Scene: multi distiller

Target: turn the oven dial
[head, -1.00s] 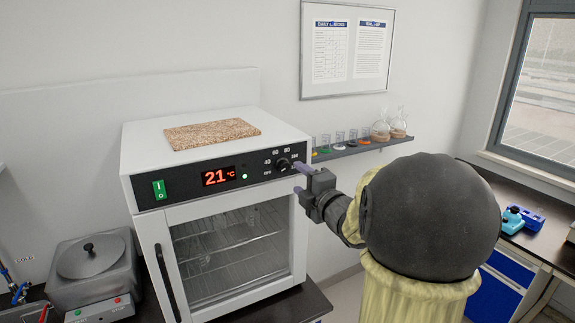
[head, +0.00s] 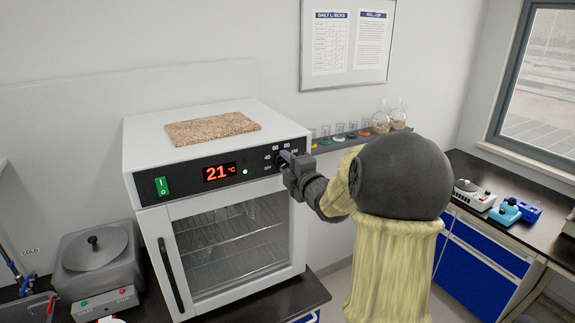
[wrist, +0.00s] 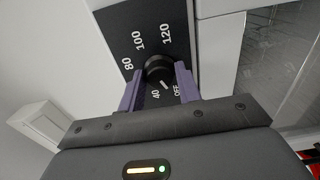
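The oven dial (wrist: 158,70) is a round black knob on the dark panel of the white oven (head: 190,140). In the wrist view its white mark lies between 40 and OFF. My gripper (wrist: 157,82) is at the dial, with one purple finger on each side of it. The fingers are apart, and I cannot tell whether either touches the knob. In the head view my gripper (head: 288,160) covers much of the dial. The red display (head: 219,172) reads 21 °C.
A green switch (head: 162,186) is at the panel's left. A speckled board (head: 212,129) lies on the oven. A shelf with glassware (head: 381,122) is on the wall behind my arm. A lidded grey bath (head: 97,270) stands at the lower left.

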